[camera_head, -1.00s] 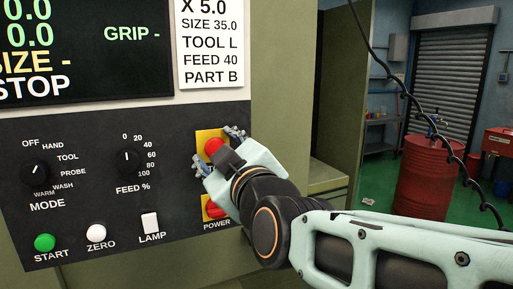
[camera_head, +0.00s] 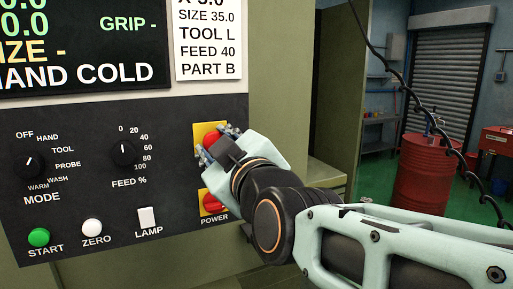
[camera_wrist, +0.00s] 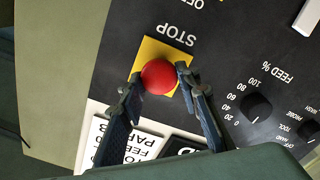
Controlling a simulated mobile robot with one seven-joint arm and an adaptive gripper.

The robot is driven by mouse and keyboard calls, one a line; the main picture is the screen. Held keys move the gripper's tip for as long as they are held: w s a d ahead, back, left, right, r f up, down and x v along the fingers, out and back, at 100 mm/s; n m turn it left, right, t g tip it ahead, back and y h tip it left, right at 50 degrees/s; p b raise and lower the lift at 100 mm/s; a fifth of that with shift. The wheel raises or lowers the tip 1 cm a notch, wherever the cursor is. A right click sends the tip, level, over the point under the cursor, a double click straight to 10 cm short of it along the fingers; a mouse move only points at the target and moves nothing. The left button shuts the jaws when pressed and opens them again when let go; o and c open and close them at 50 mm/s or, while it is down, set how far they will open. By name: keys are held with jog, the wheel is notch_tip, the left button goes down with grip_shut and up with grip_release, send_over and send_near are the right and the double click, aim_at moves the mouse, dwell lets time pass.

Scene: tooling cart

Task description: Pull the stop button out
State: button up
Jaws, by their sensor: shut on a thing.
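The red stop button (camera_head: 211,138) sits on its yellow plate (camera_head: 199,128) at the upper right of the black control panel. It also shows in the wrist view (camera_wrist: 158,77), with the word STOP on the panel beside its plate. My gripper (camera_head: 217,146) reaches the button from the right. In the wrist view my gripper's two fingers (camera_wrist: 156,88) are on either side of the red cap and shut on it. The head view hides part of the button behind my fingers. How far the button stands out from the panel cannot be told.
The red power switch (camera_head: 213,202) is just below my gripper. The mode knob (camera_head: 28,168), feed knob (camera_head: 122,154), green start button (camera_head: 39,237), white zero button (camera_head: 92,228) and lamp switch (camera_head: 147,217) are to the left. A red drum (camera_head: 422,172) stands far right.

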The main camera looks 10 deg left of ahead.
jog(key=shift+f, duration=0.1)
jog(key=o, duration=1.3)
jog(key=shift+s+d, duration=0.1)
jog(key=v, duration=1.2)
